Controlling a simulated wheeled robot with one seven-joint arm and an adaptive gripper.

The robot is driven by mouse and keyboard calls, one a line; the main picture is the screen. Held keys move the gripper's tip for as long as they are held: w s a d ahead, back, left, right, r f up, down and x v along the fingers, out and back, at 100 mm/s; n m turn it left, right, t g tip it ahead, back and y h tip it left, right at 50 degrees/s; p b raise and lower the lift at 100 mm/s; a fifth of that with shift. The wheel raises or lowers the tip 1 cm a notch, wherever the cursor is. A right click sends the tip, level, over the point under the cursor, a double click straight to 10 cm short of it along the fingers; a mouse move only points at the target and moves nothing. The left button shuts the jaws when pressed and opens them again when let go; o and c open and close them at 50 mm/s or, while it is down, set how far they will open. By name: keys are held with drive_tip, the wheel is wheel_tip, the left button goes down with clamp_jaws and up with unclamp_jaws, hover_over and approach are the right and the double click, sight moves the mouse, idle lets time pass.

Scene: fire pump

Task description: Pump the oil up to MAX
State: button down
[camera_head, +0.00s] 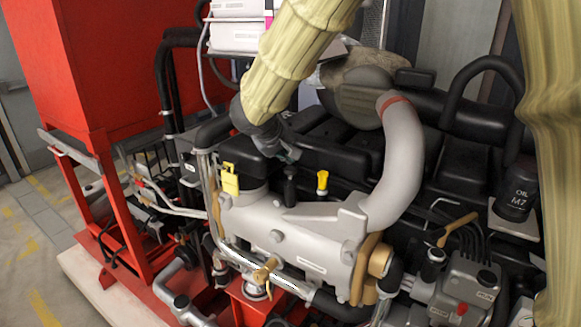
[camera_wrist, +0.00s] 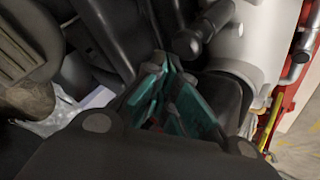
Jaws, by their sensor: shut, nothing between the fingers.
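A black knob-topped handle (camera_head: 290,185) stands upright behind the grey engine cover (camera_head: 290,232). A black rounded knob on a stem (camera_wrist: 190,42), which looks like the same handle, shows just beyond my fingertips in the wrist view. A yellow-topped stick (camera_head: 322,183) stands just right of the handle. My gripper (camera_head: 291,154) is shut and empty, just above the handle's top and apart from it as far as I can tell. Its teal fingers also show together in the wrist view (camera_wrist: 172,88). No MAX mark or oil level is readable.
A black container labelled OIL M7 (camera_head: 515,190) stands at the right. A thick grey pipe (camera_head: 405,165) curves right of the handle. A yellow tag-like part (camera_head: 230,178) is to its left. A red cabinet (camera_head: 105,70) fills the left. Hoses crowd the area behind.

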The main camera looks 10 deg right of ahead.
drive_tip(key=shift+r, duration=0.1)
drive_tip(key=shift+r+p, duration=1.15)
drive_tip(key=shift+r, duration=1.3)
drive_tip(key=shift+d, duration=0.1)
